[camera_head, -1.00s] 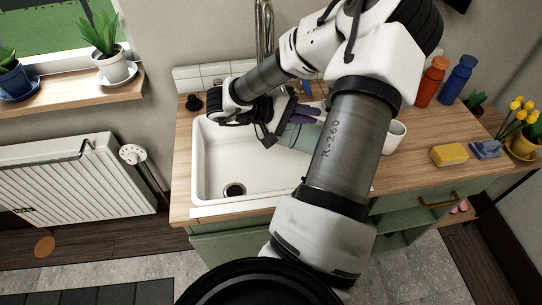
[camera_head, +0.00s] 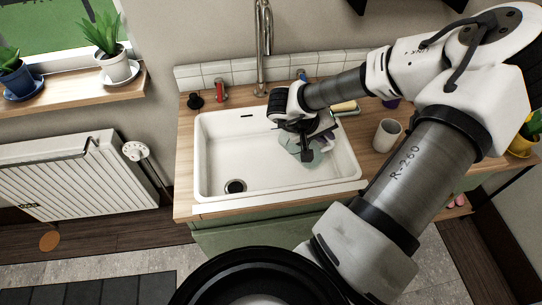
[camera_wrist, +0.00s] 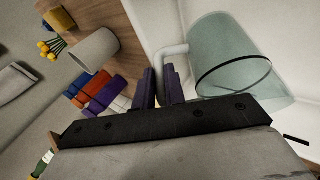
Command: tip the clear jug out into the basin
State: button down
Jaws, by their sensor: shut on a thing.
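The clear jug (camera_wrist: 228,60), a greenish see-through vessel with a pale handle (camera_wrist: 171,52), fills the upper right of the wrist view. My gripper (camera_wrist: 159,76) has its purple fingers shut on that handle. In the head view my gripper (camera_head: 306,143) is over the right part of the white basin (camera_head: 215,165), and the jug (camera_head: 292,146) shows partly beneath it, tilted. My gripper and wrist hide much of the jug there. I cannot tell whether liquid is in it or running out. The basin floor around the drain is bare.
A tall tap (camera_head: 262,45) stands behind the basin. A grey mug (camera_head: 386,135) stands on the counter to its right. A black stopper (camera_head: 195,100) and a red item (camera_head: 221,92) are at the back left. Several coloured bottles (camera_wrist: 103,92) show in the wrist view.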

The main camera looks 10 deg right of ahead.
jog(key=y, duration=0.2)
jog(key=m+t+y+p, duration=0.1)
jog(key=y, duration=0.1)
jog(key=r+y+p, duration=0.1)
jog(key=y, duration=0.1)
jog(key=shift+s+d+r+m+t, duration=0.1)
jog(key=shift+s+d+m+t, duration=0.05)
jog(key=shift+d+m+t, duration=0.2)
jog(key=shift+y, duration=0.3)
jog(key=shift+a, duration=0.1)
